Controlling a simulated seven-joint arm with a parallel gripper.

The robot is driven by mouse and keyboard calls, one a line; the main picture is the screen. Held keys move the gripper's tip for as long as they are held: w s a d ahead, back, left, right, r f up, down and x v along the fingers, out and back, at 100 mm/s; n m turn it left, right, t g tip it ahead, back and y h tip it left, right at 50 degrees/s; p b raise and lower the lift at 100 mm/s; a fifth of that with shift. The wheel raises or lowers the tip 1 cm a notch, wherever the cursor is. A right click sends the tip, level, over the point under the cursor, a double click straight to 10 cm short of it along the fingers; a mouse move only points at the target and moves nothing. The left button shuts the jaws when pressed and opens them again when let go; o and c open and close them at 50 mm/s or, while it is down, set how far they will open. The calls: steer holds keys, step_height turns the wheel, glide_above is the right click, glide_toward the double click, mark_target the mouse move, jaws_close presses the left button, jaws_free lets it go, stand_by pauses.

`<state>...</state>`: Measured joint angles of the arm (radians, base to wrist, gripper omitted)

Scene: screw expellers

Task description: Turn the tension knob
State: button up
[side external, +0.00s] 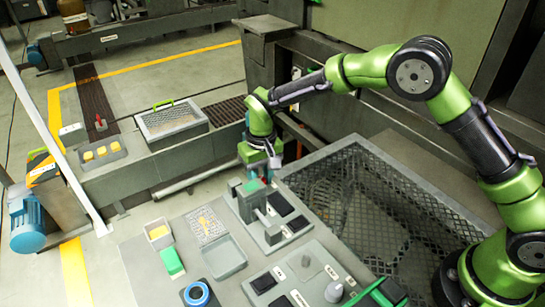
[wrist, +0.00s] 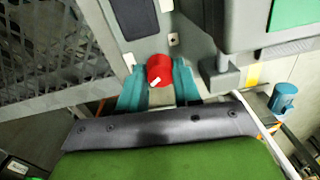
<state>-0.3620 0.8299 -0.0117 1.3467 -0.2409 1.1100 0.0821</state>
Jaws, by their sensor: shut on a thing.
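The red knob (wrist: 159,70), with a small white mark on its face, sits between the two teal fingers of my gripper (wrist: 159,84) in the wrist view. The fingers touch it on both sides, so my gripper is shut on it. In the side view my gripper (side external: 262,174) points down at the top of a grey upright device (side external: 248,205) on the workbench. The knob is mostly hidden there by the fingers. How far the knob is turned cannot be told.
A dark mesh-walled bin (side external: 365,215) stands right of the device, close to my arm. Front left on the bench are a grey tray (side external: 224,257), a green block (side external: 172,262) and a blue ring-shaped item (side external: 197,294). A mesh-topped box (side external: 172,122) stands behind.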

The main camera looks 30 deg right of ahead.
mark_target(262, 178)
steer(key=shift+r, duration=0.1)
steer(key=o, duration=1.1)
steer(key=shift+c, duration=0.2)
step_height(262, 178, up, 17)
steer(key=shift+d, duration=0.4)
steer(key=s+d+r+m+t, duration=0.1)
steer(key=s+d+t, duration=0.1)
steer(key=s+d, duration=0.3)
steer(key=s+d+r+m+t+y, duration=0.1)
steer(key=s+d, duration=0.4)
steer(key=s, duration=0.6)
steer(key=s+d+r+m+t, duration=0.1)
steer(key=s+d+r+t, duration=0.2)
steer(key=s, duration=0.6)
steer(key=shift+d+t, duration=0.6)
steer(key=shift+d, duration=0.35)
